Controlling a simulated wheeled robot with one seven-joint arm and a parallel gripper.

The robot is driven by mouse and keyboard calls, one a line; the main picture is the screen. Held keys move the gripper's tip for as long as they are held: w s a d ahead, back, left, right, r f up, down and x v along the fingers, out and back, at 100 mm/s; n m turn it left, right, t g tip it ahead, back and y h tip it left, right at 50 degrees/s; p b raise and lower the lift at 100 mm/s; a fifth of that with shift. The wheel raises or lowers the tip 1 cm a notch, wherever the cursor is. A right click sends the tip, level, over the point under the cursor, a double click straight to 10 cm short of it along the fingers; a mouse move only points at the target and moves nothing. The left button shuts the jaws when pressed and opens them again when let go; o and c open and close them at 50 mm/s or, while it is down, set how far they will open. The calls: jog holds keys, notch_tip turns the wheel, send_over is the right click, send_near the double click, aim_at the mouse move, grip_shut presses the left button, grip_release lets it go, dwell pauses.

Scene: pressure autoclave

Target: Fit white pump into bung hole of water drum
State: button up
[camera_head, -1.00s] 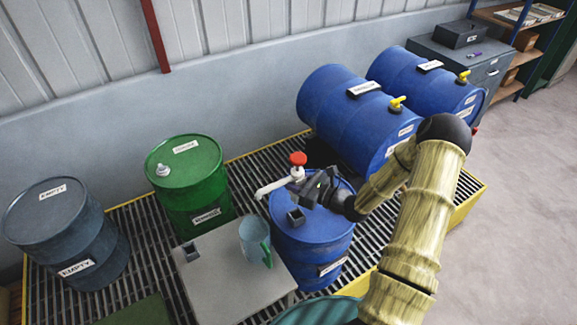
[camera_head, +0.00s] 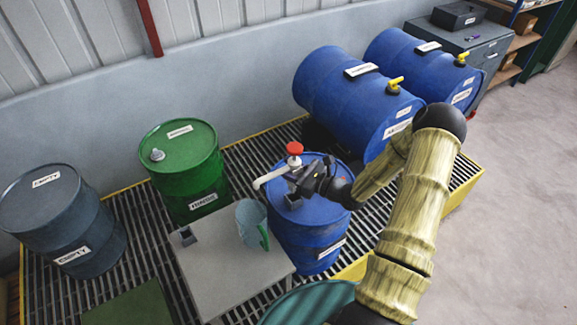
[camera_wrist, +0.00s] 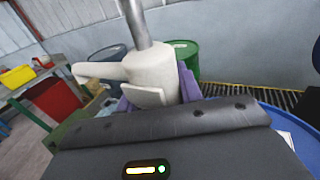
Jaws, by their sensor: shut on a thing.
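The white pump (camera_head: 275,177) has a red knob (camera_head: 294,148), a metal rod and a spout pointing left. My gripper (camera_head: 302,178) is shut on the pump's body and holds it upright over the top of the upright blue drum (camera_head: 310,240). A dark square fitting (camera_head: 292,201) on the drum top lies just below the pump. The pump's lower end is hidden, so I cannot tell whether it is in the bung hole. In the wrist view the pump's white body (camera_wrist: 150,75) sits between purple finger pads, its spout to the left.
A small grey table (camera_head: 225,265) with a blue-grey jug (camera_head: 250,222) and a dark block (camera_head: 188,237) stands left of the blue drum. A green drum (camera_head: 185,165) and a grey drum (camera_head: 60,220) stand further left. Two blue drums (camera_head: 350,95) lie behind on the right.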

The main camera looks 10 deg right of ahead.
jog(key=shift+f+b, duration=0.6)
jog(key=shift+f, duration=0.5)
jog(key=shift+a, duration=0.15)
dwell(0.3)
jog(key=shift+d+p, duration=0.2)
jog(key=shift+p, duration=0.1)
jog(key=shift+d, duration=0.15)
jog(key=shift+a, duration=0.25)
dwell(0.4)
jog(key=shift+f+b, duration=1.6)
jog(key=shift+f, duration=0.95)
jog(key=o, duration=1.3)
